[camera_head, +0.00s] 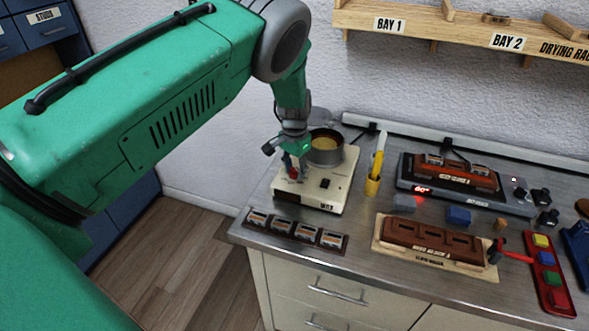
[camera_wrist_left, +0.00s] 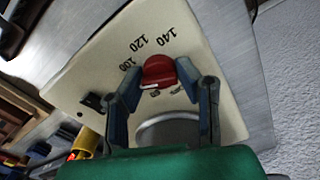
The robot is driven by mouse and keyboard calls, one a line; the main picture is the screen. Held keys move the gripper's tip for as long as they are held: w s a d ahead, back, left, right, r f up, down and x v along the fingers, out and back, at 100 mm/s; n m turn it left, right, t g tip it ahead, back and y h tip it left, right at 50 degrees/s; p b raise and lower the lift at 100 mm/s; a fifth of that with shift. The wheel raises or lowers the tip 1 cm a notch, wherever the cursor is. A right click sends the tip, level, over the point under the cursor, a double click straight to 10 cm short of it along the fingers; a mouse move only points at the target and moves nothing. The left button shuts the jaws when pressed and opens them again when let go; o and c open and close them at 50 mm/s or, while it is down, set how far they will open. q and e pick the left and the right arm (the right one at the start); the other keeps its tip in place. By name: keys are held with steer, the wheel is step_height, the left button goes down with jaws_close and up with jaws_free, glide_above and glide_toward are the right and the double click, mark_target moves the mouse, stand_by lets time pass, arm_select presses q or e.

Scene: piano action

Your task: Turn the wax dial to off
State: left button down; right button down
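The red wax dial (camera_head: 293,173) is on the cream panel of the wax heater (camera_head: 325,190). In the left wrist view the dial (camera_wrist_left: 158,71) sits below the printed marks 100, 120 and 140; no off mark is readable. My left gripper (camera_head: 294,165) reaches down over the dial from above. In the left wrist view its two blue-grey fingers (camera_wrist_left: 158,76) stand on either side of the dial, with their tips against its sides. The round metal wax pot (camera_head: 325,157) is right behind the gripper, with amber wax in it. My right gripper is not in view.
A tray of small parts (camera_head: 296,230) lies in front. A wooden block (camera_head: 434,240) and a grey heated unit (camera_head: 465,190) are further right. A wall shelf (camera_head: 460,25) hangs above.

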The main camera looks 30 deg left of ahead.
arm_select(q)
steer(key=shift+w+n, duration=0.1)
steer(key=shift+n, duration=0.2)
steer(key=shift+a+n+b, duration=0.1)
steer(key=shift+n+b, duration=0.4)
steer(key=shift+n, duration=0.4)
steer(key=n+b, duration=0.1)
steer(key=n, duration=0.2)
steer(key=shift+n, duration=0.3)
steer(key=n, duration=0.6)
steer(key=shift+r+b, duration=0.1)
steer(key=shift+b, duration=0.25)
steer(key=n, duration=0.5)
steer(key=shift+n, duration=0.4)
steer(key=shift+w+r+n+b, duration=0.1)
steer(key=shift+n+b, duration=0.2)
steer(key=shift+n, duration=2)
